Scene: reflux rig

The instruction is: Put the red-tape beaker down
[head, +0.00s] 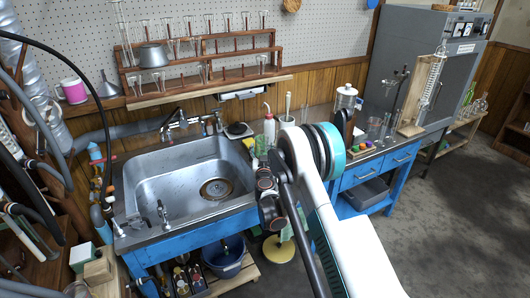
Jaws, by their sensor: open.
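I cannot make out a beaker with red tape. Several small clear glass vessels (376,126) stand on the counter to the right of my arm, too small to tell tape on them. My white arm with a teal joint ring rises from the bottom right and covers the middle of the counter. I cannot make out my gripper's fingers. What lies behind the arm is hidden.
A steel sink (150,190) fills the left of the blue bench. A wooden rack (130,82) with glassware hangs behind it. A wooden stand (420,100) with glass tubing is at the right.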

